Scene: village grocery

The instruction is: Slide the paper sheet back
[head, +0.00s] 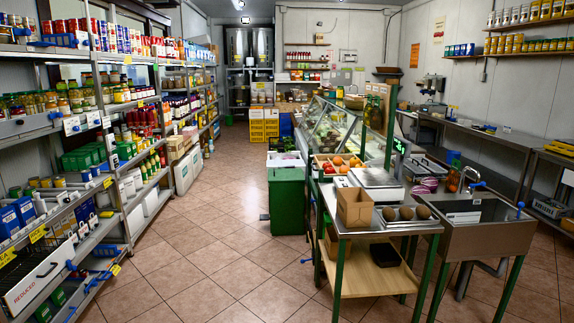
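I cannot make out a paper sheet for certain. A small white patch (342,182) shows on the metal counter (385,227) between a cardboard box (354,208) and a crate of fruit and vegetables (338,163); it is too small to tell what it is. A scale (376,179) with a flat steel top stands to the right of that patch. Neither of my grippers is in view.
Brown round items (406,213) sit on the counter's front right. A steel sink (467,211) adjoins it on the right. A green bin (286,196) stands left of the counter. The tiled aisle (205,235) is clear between the bin and the left shelves (110,135).

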